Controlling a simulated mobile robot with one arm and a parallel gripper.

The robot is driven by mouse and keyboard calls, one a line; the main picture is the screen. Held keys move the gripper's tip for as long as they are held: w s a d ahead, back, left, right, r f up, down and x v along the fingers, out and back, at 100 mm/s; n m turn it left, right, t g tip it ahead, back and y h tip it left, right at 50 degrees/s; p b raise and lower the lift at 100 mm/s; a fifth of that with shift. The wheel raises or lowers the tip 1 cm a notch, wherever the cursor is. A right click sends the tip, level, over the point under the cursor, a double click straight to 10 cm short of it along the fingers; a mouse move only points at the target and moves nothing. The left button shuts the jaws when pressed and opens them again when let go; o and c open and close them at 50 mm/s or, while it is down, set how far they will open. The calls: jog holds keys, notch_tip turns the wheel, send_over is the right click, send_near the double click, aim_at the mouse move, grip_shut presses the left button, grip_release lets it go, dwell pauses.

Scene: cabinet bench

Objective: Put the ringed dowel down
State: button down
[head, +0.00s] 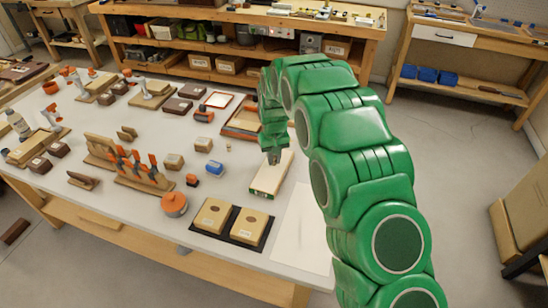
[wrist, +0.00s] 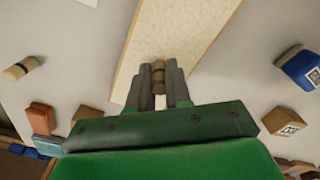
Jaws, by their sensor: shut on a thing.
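My gripper (head: 273,158) points down over a cream-topped wooden board on the white table. In the wrist view its two grey fingers (wrist: 159,82) are shut on a small brown ringed dowel (wrist: 158,76), whose end shows between the fingertips. The board (head: 268,182) lies under the dowel and also shows in the wrist view (wrist: 190,35). I cannot tell whether the dowel touches the board. In the head view the dowel is too small to make out. A second small dowel with a dark band (wrist: 20,69) stands or lies on the table apart from the board.
A blue block (head: 215,168) and a wooden block (head: 175,161) are left of the board. A dark tray with two wooden boxes (head: 233,224) is in front. A framed wooden tray (head: 240,124) is behind. A white sheet (head: 302,228) lies clear at right.

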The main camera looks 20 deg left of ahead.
jog(key=shift+f, duration=0.1)
jog(key=c, duration=1.1)
grip_release()
jog(key=shift+o, duration=0.2)
notch_tip(320, 180, up, 12)
jog(key=s+d+r+m, duration=0.1)
jog(key=s+d+r, duration=0.25)
jog(key=d, duration=0.35)
jog(key=s+d+r+m, duration=0.1)
jog(key=s+d+r, duration=0.1)
jog(key=d+r, duration=0.4)
jog(key=s+d+r+m, duration=0.2)
jog(key=s+d+r, duration=0.2)
jog(key=s+d, duration=0.8)
jog(key=s+d+m+g, duration=0.1)
jog(key=s+d, duration=0.5)
jog(key=s, duration=0.7)
jog(key=s+d+m, duration=0.1)
jog(key=s+d, duration=0.6)
jog(key=s, duration=0.6)
jog(key=shift+f+m+g, duration=0.3)
jog(key=shift+m+g, duration=0.1)
jog(key=shift+d, duration=0.1)
